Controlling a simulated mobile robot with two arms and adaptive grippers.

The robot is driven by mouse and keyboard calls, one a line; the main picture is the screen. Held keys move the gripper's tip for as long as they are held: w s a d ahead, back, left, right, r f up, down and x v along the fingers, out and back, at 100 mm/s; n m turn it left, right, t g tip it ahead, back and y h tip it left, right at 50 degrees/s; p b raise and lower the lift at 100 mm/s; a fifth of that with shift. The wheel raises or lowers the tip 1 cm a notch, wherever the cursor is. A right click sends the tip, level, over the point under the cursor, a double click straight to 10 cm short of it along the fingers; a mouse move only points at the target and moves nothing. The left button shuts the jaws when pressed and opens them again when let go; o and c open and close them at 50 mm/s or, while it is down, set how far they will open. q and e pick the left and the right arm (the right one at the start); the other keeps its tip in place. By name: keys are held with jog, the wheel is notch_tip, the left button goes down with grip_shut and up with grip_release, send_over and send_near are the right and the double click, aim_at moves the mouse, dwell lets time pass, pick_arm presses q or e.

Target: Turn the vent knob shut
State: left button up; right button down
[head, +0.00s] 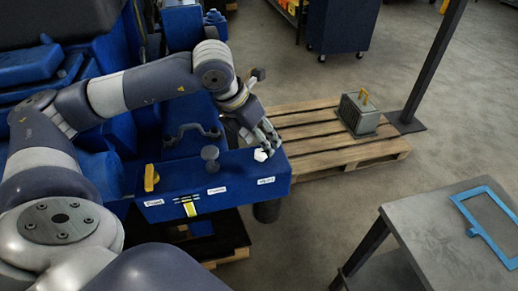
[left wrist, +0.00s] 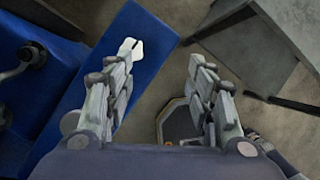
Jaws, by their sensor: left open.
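The white knob (head: 261,155), which I take to be the vent knob, sits on the right end of the blue box top (head: 235,165). In the left wrist view the white knob (left wrist: 131,48) has pointed lobes and lies beyond the left finger's tip. My left gripper (head: 267,143) is open and empty, pointing down close beside the knob. In the left wrist view my left gripper (left wrist: 157,62) has its fingers wide apart, with floor between them. I see no contact with the knob. My right gripper is not in view.
A yellow handle (head: 151,178) and a grey round knob (head: 210,153) stand on the same blue box, with small white labels on its front. A wooden pallet (head: 325,140) holds a grey case (head: 359,114). A grey table (head: 450,225) with a blue frame (head: 474,232) stands at right.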

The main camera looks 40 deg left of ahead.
aim_at(261, 152)
pick_arm(q)
jog(key=shift+n+y, duration=0.3)
jog(key=shift+y, duration=0.3)
jog(key=w+a+f+p, duration=0.1)
jog(key=f, duration=0.1)
jog(key=w+a+f+p, duration=0.1)
jog(key=f, duration=0.2)
jog(key=w+a+f+p, duration=0.1)
jog(key=f, duration=0.2)
jog(key=shift+w+f, duration=0.1)
jog(key=shift+w, duration=0.2)
jog(key=shift+w+f, duration=0.2)
jog(key=shift+f, duration=0.4)
jog(key=c, duration=1.1)
